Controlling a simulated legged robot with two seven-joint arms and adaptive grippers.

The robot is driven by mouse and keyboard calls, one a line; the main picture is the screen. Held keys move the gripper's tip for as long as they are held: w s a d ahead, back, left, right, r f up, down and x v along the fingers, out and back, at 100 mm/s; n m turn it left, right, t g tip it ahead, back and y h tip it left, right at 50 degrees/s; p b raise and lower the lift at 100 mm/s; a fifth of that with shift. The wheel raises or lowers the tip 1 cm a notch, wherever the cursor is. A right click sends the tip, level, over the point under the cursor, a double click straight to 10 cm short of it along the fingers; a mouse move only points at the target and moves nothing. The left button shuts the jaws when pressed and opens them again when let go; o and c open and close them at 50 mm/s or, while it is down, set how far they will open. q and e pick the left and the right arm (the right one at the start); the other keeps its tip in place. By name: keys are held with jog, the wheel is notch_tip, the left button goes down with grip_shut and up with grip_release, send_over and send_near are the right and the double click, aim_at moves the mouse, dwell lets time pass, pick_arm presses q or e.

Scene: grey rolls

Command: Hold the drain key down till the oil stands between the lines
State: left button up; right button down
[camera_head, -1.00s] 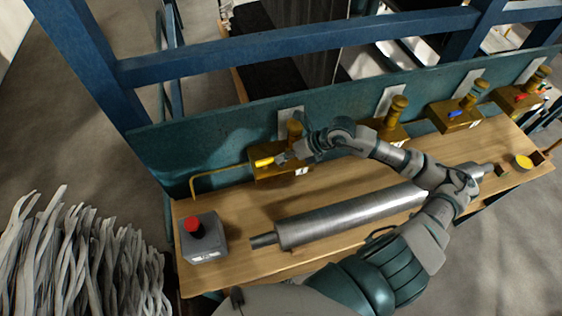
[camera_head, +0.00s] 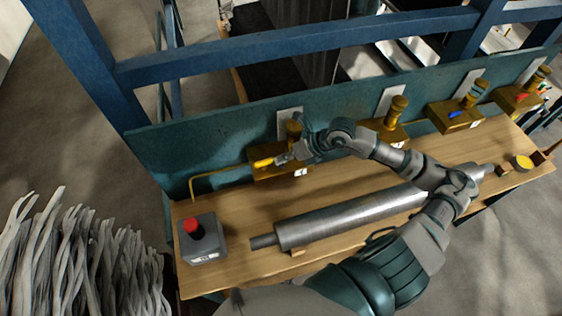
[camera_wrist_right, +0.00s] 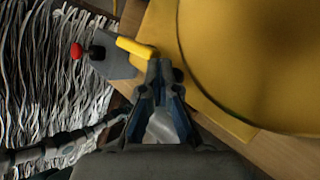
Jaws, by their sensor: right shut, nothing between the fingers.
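The drain key is a yellow lever (camera_head: 263,163) on the front of the leftmost brass oiler (camera_head: 268,175), at the back left of the bench. My right gripper (camera_head: 284,158) is shut and empty, just right of the key in the head view. In the right wrist view the yellow key (camera_wrist_right: 136,47) lies just beyond and left of the closed fingertips (camera_wrist_right: 160,66). I cannot tell whether they touch. The oil level and its lines are not visible; my gripper and wrist cover part of the oiler. My left gripper is not in view.
More brass oilers (camera_head: 455,116) line the teal back panel (camera_head: 215,138). A grey roll (camera_head: 345,218) lies along the wooden bench under my right arm. A grey box with a red button (camera_head: 193,226) stands at the front left. A brass pipe (camera_head: 215,176) runs left from the oiler.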

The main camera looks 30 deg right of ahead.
aim_at(283, 164)
dwell(0.5)
jog(key=shift+d+r+p, duration=0.2)
jog(key=shift+r+p, duration=0.2)
jog(key=shift+r, duration=0.5)
jog(key=shift+r, duration=0.1)
jog(key=shift+r+p, duration=1.5)
jog(key=shift+r, duration=0.95)
